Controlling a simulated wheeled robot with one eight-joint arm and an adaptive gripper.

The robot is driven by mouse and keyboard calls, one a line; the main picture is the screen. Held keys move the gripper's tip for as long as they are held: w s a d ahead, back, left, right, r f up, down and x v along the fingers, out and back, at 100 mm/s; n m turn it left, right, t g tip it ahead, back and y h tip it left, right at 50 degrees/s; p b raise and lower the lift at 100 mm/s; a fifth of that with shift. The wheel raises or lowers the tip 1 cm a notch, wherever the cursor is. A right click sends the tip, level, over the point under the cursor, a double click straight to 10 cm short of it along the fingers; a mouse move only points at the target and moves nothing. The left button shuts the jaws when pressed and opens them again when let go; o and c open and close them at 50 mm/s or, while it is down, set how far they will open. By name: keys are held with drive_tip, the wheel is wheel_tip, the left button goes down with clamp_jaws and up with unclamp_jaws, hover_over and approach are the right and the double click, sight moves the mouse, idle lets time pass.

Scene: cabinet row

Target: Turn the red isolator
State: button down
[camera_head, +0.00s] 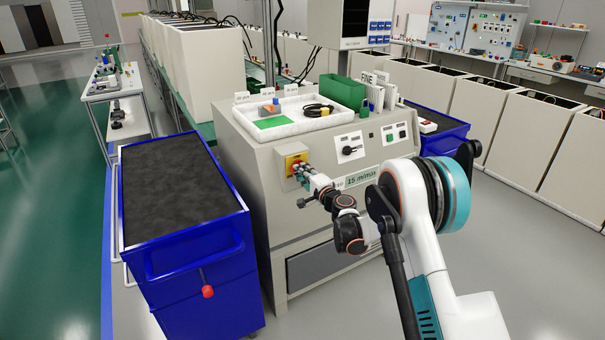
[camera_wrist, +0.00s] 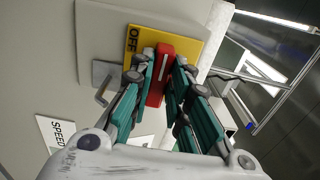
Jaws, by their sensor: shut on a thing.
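The red isolator (camera_wrist: 158,82) is a red handle with a white line on a yellow plate (camera_wrist: 190,49) marked OFF. In the wrist view my gripper (camera_wrist: 162,60) has its two fingers on either side of the red handle, shut on it. In the head view the yellow plate (camera_head: 293,158) is on the front of the beige cabinet, and my gripper (camera_head: 299,170) reaches it from the lower right. The fingers hide much of the isolator there.
The beige cabinet (camera_head: 250,190) has a white tray (camera_head: 245,112) and a green bin (camera_head: 343,92) on top. A black knob (camera_head: 349,150) sits right of the isolator. A blue cart (camera_head: 195,262) stands close on the left. Open floor lies further left.

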idle(0.4)
drive_tip(key=c, duration=1.5)
unclamp_jaws()
drive_tip(key=v, duration=1.2)
